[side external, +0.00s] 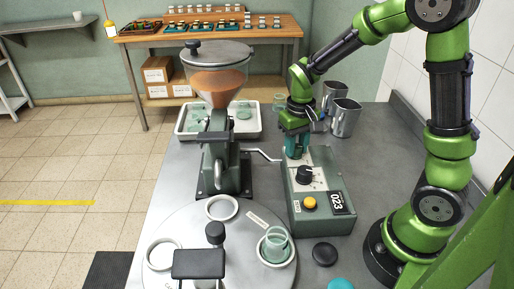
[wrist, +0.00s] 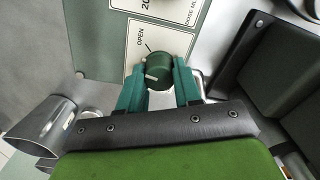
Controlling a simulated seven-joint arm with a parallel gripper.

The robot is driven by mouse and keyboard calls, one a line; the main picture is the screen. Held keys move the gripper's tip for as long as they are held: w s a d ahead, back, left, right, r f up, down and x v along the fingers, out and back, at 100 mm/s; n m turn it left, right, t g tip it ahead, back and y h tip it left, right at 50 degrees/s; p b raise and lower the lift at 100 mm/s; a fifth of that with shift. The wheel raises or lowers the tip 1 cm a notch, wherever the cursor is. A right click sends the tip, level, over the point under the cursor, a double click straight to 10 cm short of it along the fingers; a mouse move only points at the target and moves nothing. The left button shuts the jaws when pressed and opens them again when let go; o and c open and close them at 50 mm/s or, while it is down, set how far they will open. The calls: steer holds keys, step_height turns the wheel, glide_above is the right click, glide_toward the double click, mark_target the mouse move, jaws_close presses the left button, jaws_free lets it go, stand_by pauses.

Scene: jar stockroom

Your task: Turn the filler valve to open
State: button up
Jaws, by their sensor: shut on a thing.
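The filler valve is a dark green round knob (wrist: 163,66) on the control box, with a white mark on its lower left side in the wrist view. A label reading OPEN (wrist: 141,38) sits above it, with a black line running towards the knob. The white mark does not line up with that line. My gripper (wrist: 160,84) has its two teal fingers shut on the knob, one on each side. In the side view my gripper (side external: 296,154) is at the far end of the grey-green control box (side external: 322,211) and hides the knob.
The filler with its orange-filled hopper (side external: 219,86) stands left of the box. A round turntable (side external: 205,218) in front carries a glass jar (side external: 275,246). A white tray (side external: 187,130) of jars and metal jugs (side external: 345,119) stand behind. A black knob (side external: 305,174) sits on the box.

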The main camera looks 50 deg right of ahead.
mark_target(297, 146)
steer(key=m, duration=0.6)
steer(key=shift+m, duration=0.4)
steer(key=shift+r, duration=0.1)
stand_by(0.3)
steer(key=o, duration=1)
steer(key=shift+o, duration=0.2)
step_height(297, 146, up, 17)
